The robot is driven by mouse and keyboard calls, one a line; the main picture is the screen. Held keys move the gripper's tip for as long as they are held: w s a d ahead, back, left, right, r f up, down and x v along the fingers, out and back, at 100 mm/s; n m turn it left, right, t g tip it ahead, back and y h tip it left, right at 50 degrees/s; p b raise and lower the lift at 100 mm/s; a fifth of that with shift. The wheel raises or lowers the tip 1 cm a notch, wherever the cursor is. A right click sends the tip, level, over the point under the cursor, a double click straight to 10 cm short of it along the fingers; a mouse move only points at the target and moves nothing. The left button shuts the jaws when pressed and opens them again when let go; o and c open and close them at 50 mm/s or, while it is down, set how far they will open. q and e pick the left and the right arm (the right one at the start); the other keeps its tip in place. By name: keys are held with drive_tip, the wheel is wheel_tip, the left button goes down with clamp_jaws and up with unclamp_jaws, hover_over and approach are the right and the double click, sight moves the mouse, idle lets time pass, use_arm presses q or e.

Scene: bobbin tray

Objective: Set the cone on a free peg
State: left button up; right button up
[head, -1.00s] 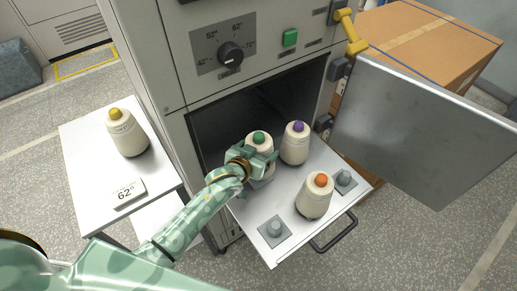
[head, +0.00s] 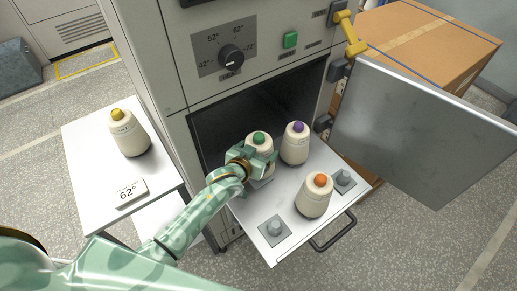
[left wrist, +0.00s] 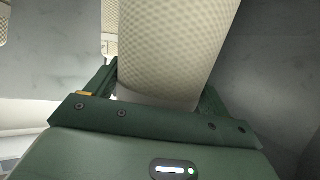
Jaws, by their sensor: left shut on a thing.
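The cone with the green tip (head: 259,140) is upright at the back left of the pulled-out tray (head: 248,212). My left gripper (head: 259,158) is shut around it. In the left wrist view the cone's pale, textured side (left wrist: 165,45) fills the space between the jaws. Its base is hidden, so I cannot tell whether it sits on a peg. Two bare pegs show: one at the front left (head: 275,228) and one at the right (head: 344,178). A purple-tipped cone (head: 295,145) and an orange-tipped cone (head: 315,196) stand on the tray. My right gripper is not in view.
A yellow-tipped cone (head: 129,134) and a 62° sign (head: 127,194) stand on the side table (head: 85,170). The open oven door (head: 420,130) is at the tray's right. The oven cavity (head: 225,122) lies behind. A handle (head: 335,233) juts from the tray's front.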

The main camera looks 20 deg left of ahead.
use_arm(q)
drive_tip(key=shift+f, duration=0.1)
drive_tip(key=shift+f+b, duration=0.9)
drive_tip(key=shift+f, duration=0.5)
idle(0.3)
drive_tip(key=shift+f+b, duration=0.45)
drive_tip(key=shift+f, duration=0.5)
idle(0.3)
drive_tip(key=o, duration=1.1)
drive_tip(key=shift+o, duration=0.2)
drive_tip(key=p+v, duration=0.4)
drive_tip(key=v, duration=1.2)
drive_tip(key=shift+s+p, duration=0.15)
drive_tip(key=shift+p, duration=0.2)
drive_tip(key=shift+r, duration=0.15)
